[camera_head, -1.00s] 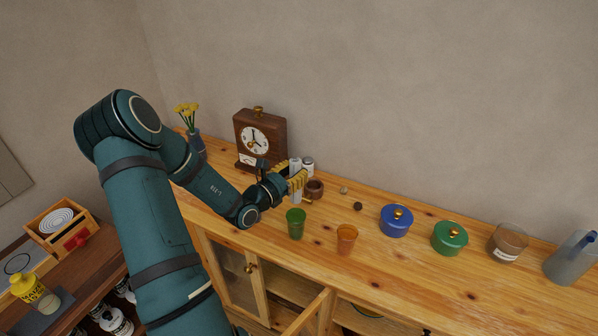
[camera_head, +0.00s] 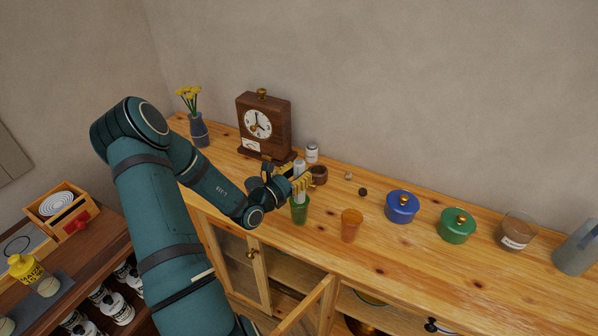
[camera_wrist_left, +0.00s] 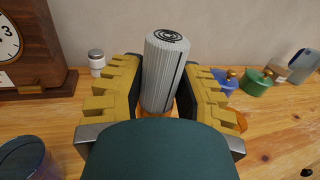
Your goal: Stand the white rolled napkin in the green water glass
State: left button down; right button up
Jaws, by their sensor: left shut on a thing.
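The white rolled napkin (camera_head: 299,167) is upright between the yellow fingers of my left gripper (camera_head: 300,183), which is shut on it. The green water glass (camera_head: 300,212) stands on the wooden cabinet top directly below the gripper in the head view. The napkin's lower part overlaps the glass's mouth there; I cannot tell whether its end is inside. In the left wrist view the ribbed napkin (camera_wrist_left: 163,75) shows between both fingers, with a dark spiral on its top end. The green glass cannot be made out there. My right gripper is not in view.
An orange glass (camera_head: 351,226) stands just right of the green one. A brown cup (camera_head: 318,175), a white-bodied shaker (camera_head: 312,153) and a wooden clock (camera_head: 263,125) are behind. Blue (camera_head: 402,207) and green (camera_head: 457,226) lidded pots stand further right. A cabinet door (camera_head: 305,305) hangs open below.

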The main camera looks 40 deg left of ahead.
pick_arm(q)
jog(key=shift+f+b, duration=1.45)
jog(key=shift+f, duration=1.25)
jog(key=c, duration=0.6)
grip_release()
jog(key=shift+c, duration=0.2)
jog(key=s, duration=1.2)
jog(key=shift+d, duration=0.25)
